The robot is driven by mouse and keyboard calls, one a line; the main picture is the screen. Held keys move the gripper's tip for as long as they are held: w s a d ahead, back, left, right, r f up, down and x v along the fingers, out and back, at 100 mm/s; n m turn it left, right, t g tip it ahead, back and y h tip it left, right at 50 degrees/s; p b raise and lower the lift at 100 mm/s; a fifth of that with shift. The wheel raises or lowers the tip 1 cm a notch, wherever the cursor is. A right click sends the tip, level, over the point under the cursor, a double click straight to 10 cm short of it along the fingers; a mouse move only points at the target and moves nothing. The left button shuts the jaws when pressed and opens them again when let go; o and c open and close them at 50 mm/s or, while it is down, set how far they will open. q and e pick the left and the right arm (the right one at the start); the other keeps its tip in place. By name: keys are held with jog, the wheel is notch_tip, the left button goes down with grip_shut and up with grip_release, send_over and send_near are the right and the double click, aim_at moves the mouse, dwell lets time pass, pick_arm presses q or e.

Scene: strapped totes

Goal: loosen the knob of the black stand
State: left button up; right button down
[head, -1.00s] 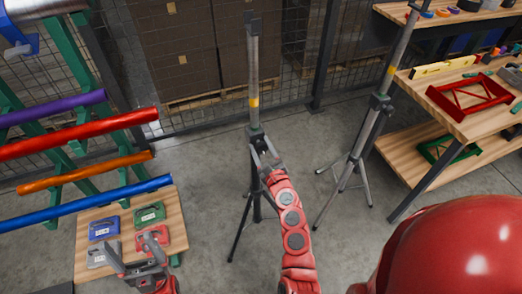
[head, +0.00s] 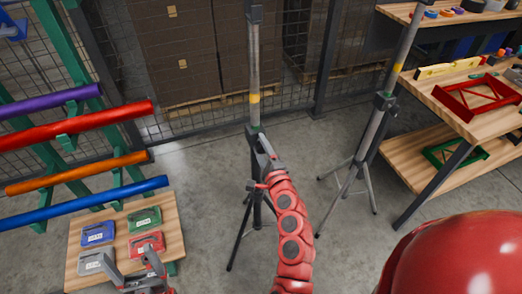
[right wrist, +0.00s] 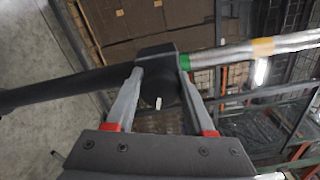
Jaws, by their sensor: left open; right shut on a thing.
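The black stand (head: 257,212) stands upright on tripod legs in the middle of the head view, its grey upper tube (head: 254,70) marked with a yellow band. In the right wrist view its black tube (right wrist: 60,88) meets a black collar with a dark knob (right wrist: 159,93) bearing a white mark. My right gripper (head: 262,150) is at the collar, its fingers on both sides of the knob and shut on it; the fingers also show in the right wrist view (right wrist: 160,80). In the head view they hide the knob. My left gripper (head: 139,262) is open and empty at lower left.
A grey stand (head: 370,135) stands to the right, beside a wooden workbench (head: 450,100) with tools. At left are a green rack with coloured tubes (head: 85,198) and a low wooden board (head: 170,225) with several small cases. Floor around the stand is mostly clear.

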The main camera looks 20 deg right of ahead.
jog(key=n+b, duration=0.2)
jog(key=n, duration=0.2)
jog(key=shift+f+n, duration=0.15)
jog(key=shift+n, duration=0.15)
jog(key=n+b, duration=0.2)
jog(key=n, duration=0.2)
jog(key=shift+f+n, duration=0.15)
jog(key=shift+n, duration=0.15)
jog(key=n+b, duration=0.2)
jog(key=n, duration=0.2)
jog(key=shift+d+n, duration=0.1)
jog(key=shift+n, duration=0.2)
jog(key=shift+n+b, duration=0.65)
jog(key=shift+n, duration=1.15)
jog(key=shift+c, duration=1.3)
grip_release()
jog(key=shift+s, duration=0.1)
